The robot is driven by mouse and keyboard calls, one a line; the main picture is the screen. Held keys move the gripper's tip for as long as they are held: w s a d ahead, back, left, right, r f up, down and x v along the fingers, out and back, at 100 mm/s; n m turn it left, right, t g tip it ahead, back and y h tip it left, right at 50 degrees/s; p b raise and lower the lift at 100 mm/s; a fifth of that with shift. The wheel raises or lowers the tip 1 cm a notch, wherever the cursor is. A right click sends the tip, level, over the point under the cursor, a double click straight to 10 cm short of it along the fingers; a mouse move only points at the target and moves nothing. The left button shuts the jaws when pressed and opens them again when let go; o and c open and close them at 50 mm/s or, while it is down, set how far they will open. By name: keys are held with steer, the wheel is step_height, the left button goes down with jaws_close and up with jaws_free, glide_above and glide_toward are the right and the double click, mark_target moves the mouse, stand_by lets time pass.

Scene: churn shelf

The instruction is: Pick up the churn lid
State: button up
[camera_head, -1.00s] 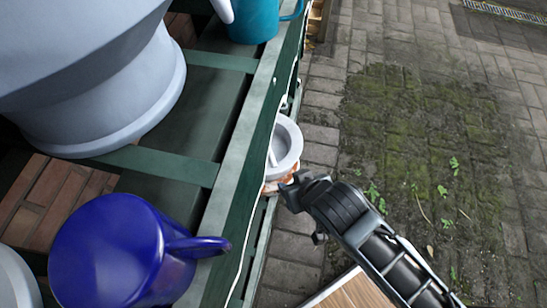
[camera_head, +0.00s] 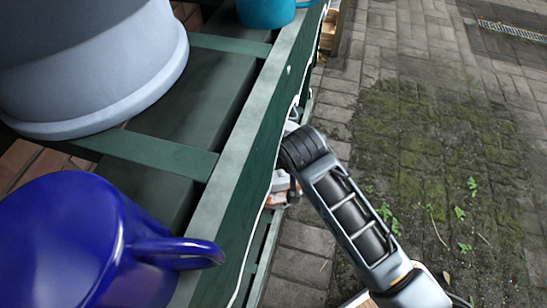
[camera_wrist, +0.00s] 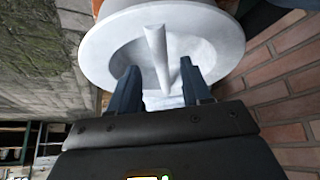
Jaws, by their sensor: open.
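The churn lid is a pale grey, round, dished piece with a raised bar handle across its middle; it fills the upper part of the wrist view (camera_wrist: 100,55). My gripper (camera_wrist: 160,85) is open, its two dark fingers reaching into the dish, one on each side of the handle. Whether the fingers touch the lid cannot be told. In the head view my arm covers most of the lid, and the fingertips are hidden beside the shelf edge.
The green slatted shelf (camera_head: 232,130) runs along my arm's left side. On it stand a blue mug-like pot (camera_head: 65,245), a large grey vessel (camera_head: 90,70) and a teal pot (camera_head: 265,12). A brick wall (camera_wrist: 285,65) is close at right in the wrist view. Paving (camera_head: 430,150) lies open at right.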

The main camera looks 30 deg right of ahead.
steer(key=w, duration=0.1)
steer(key=w+f+b, duration=0.1)
steer(key=w+b, duration=0.1)
steer(key=shift+w+d+f, duration=0.4)
steer(key=shift+w+f, duration=0.3)
steer(key=shift+f, duration=0.1)
steer(key=shift+c, duration=0.2)
jaws_close()
steer(key=shift+r, duration=0.1)
